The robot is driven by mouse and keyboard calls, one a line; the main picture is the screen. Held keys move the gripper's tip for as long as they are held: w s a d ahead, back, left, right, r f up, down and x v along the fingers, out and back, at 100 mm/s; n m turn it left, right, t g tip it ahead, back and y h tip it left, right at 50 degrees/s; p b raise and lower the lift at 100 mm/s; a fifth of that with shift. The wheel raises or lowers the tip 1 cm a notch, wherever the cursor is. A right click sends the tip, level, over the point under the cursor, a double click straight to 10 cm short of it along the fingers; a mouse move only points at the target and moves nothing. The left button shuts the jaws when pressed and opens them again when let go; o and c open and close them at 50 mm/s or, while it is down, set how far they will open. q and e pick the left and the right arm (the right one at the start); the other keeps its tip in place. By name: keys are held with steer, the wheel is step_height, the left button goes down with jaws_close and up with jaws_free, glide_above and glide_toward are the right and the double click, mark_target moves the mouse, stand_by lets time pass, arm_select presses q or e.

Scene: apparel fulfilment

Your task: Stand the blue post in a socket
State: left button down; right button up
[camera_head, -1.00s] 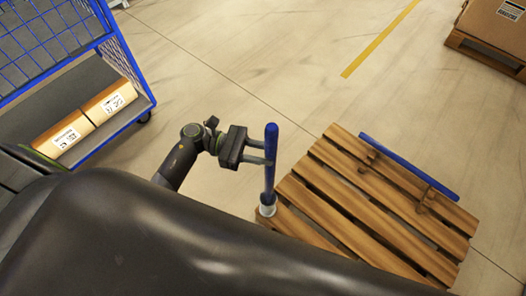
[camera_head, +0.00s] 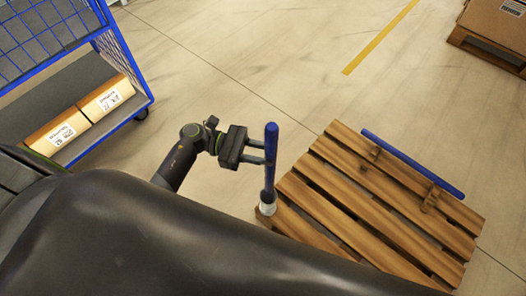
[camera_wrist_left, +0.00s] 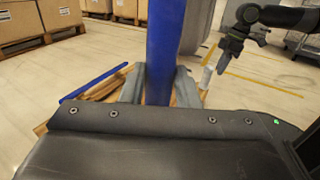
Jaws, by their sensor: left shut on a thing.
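My left gripper (camera_head: 268,152) is shut on a blue post (camera_head: 271,135), which stands upright between its fingers. The post also fills the middle of the left wrist view (camera_wrist_left: 165,45). In the head view its lower end meets a whitish socket (camera_head: 267,209) at the pallet's left corner. I cannot tell how deep it sits in there. A second blue post (camera_head: 412,163) lies along the far side of the pallet on small wooden supports. It also shows at the left of the wrist view (camera_wrist_left: 95,82). My right gripper (camera_wrist_left: 230,55) shows small at the wrist view's upper right; its jaws are unclear.
The wooden pallet (camera_head: 367,207) lies on the floor. A blue mesh cart (camera_head: 120,125) with two cartons (camera_head: 62,131) on its shelf stands at the left. A large box (camera_head: 497,22) on another pallet is at the top right. The floor between is clear.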

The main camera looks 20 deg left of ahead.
steer(key=shift+r, duration=0.15)
arm_select(q)
steer(key=c, duration=1)
jaws_free()
steer(key=shift+f, duration=0.1)
steer(key=a, duration=0.5)
steer(key=s+a+b, duration=0.1)
steer(key=a, duration=0.5)
steer(key=s+a+b, duration=0.1)
steer(key=a, duration=0.5)
steer(key=shift+a, duration=0.15)
arm_select(e)
steer(key=r, duration=0.1)
steer(key=w+a+r+t, duration=0.1)
steer(key=shift+r+y, duration=0.3)
steer(key=shift+w+f, duration=0.1)
